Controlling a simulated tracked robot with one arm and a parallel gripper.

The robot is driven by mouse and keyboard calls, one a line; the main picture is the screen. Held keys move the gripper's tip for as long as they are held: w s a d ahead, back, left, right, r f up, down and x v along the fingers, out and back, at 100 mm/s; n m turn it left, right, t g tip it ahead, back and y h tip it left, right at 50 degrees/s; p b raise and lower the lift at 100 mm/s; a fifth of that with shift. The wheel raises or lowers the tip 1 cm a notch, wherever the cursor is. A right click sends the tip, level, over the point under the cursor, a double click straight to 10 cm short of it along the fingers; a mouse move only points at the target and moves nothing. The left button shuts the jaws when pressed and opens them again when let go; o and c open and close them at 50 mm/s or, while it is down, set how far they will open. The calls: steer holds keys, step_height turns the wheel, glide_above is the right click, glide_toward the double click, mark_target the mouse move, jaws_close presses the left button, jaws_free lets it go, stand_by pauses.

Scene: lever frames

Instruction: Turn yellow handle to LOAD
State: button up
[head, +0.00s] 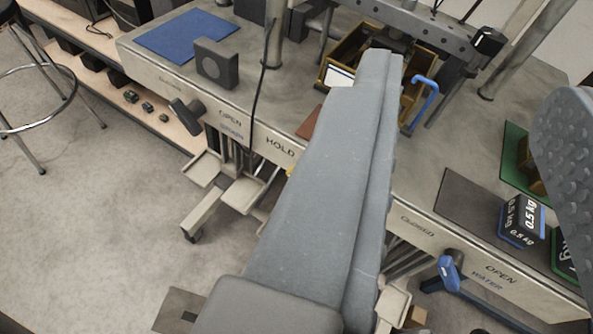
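My gripper (475,78) is open and empty. One long grey finger crosses the middle of the picture, and the other, with a bumpy pad (565,150), stands at the right edge. A small yellow patch (290,171) shows at the left edge of the long finger, just below the HOLD label (280,147) on the bench front. It may be part of the yellow handle; the rest is hidden behind the finger. No LOAD label is visible.
A dark handle (186,115) sits by OPEN/DRAIN, left of HOLD. A blue handle (449,274) sits by OPEN/WATER at lower right. On the bench are a yellowish box (345,58) with a blue handle (424,100), a 0.5 kg weight (522,222) and a blue mat (180,36).

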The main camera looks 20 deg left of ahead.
steer(key=a+f+n+t+h, duration=0.15)
steer(key=a+f, duration=0.25)
steer(key=f, duration=1)
steer(key=a+f+n+h, duration=0.2)
steer(key=a+f+n, duration=0.1)
steer(key=f, duration=1.1)
steer(key=w, duration=0.4)
steer(key=w+b, duration=0.1)
steer(key=w, duration=0.4)
steer(key=w+b, duration=0.1)
steer(key=w, duration=0.3)
steer(key=shift+w+d, duration=0.3)
steer(key=shift+w, duration=0.05)
steer(key=c, duration=0.8)
